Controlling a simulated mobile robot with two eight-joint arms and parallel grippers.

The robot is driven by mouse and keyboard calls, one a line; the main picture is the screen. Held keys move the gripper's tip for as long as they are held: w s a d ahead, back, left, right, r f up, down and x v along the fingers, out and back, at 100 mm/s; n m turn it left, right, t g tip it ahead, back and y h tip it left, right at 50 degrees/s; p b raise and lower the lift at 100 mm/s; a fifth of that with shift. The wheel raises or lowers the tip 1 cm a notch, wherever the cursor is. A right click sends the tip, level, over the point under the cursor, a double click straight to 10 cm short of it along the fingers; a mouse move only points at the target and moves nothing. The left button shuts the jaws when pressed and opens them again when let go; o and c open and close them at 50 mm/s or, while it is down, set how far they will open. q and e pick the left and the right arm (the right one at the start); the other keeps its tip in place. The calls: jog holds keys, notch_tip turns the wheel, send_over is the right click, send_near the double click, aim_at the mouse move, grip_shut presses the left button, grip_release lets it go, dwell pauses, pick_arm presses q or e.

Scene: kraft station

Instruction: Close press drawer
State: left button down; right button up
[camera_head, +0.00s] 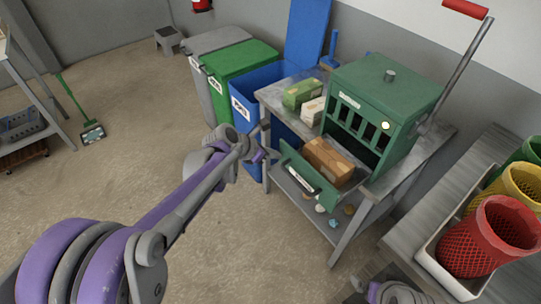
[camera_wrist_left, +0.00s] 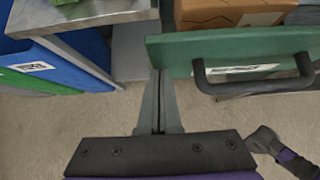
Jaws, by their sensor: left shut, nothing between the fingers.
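The green press (camera_head: 385,95) stands on a grey metal table. Its drawer (camera_head: 306,182) is pulled out toward me, and a brown block (camera_head: 328,158) lies in it. The drawer's dark handle (camera_wrist_left: 252,84) is on the front panel (camera_wrist_left: 225,50), which shows close in the left wrist view. My left gripper (camera_head: 263,155) is shut and empty, at the left end of the drawer front. Its fingers (camera_wrist_left: 159,100) point toward that panel's left edge; I cannot tell whether they touch it. Part of my right arm shows at the bottom; its fingers are not clear.
A green box (camera_head: 300,93) and a pale block (camera_head: 313,111) sit on the table (camera_head: 392,182) left of the press. A blue bin (camera_head: 262,80) and a green bin (camera_head: 238,58) stand behind. A red basket (camera_head: 490,238) is at right.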

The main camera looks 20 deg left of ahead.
pick_arm(q)
jog(key=w+d, duration=0.3)
jog(key=w, duration=0.1)
jog(key=w+d, duration=0.4)
jog(key=w, duration=0.1)
jog(key=w+d, duration=0.3)
jog(key=w, duration=0.1)
jog(key=shift+w+d+r, duration=0.1)
jog(key=shift+w+d, duration=0.25)
jog(key=shift+w, duration=0.05)
